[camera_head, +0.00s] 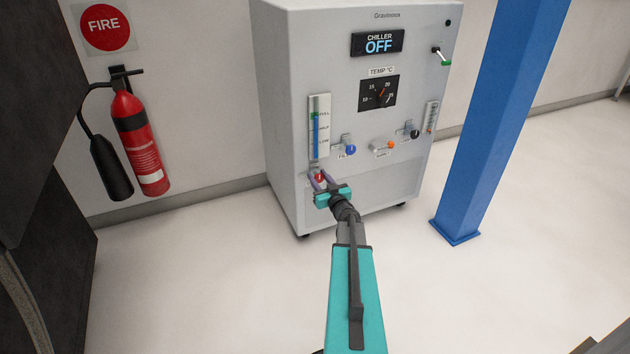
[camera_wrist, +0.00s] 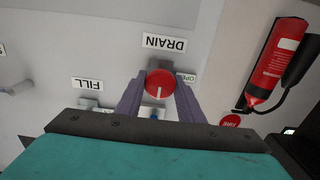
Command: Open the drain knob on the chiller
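The chiller (camera_head: 290,110) is a grey cabinet whose display reads CHILLER OFF. Its drain knob (camera_wrist: 160,86) is round and red with a white pointer line, beside a DRAIN label (camera_wrist: 166,45). The wrist view is upside down. There, the pointer runs towards the bottom of the picture, and a partly hidden OPEN label (camera_wrist: 188,78) is right of the knob. My gripper (camera_wrist: 161,90) has one purple finger on each side of the knob, very close to its rim. I cannot tell whether they press on it. In the head view, my gripper (camera_head: 319,179) is at the cabinet's lower left front.
A blue FILL knob (camera_head: 350,149), an orange knob (camera_head: 390,145) and a black knob (camera_head: 414,133) are right of my gripper. A blue pillar (camera_head: 500,120) stands right of the chiller. A fire extinguisher (camera_head: 140,140) hangs at left. The floor (camera_head: 200,270) in front is clear.

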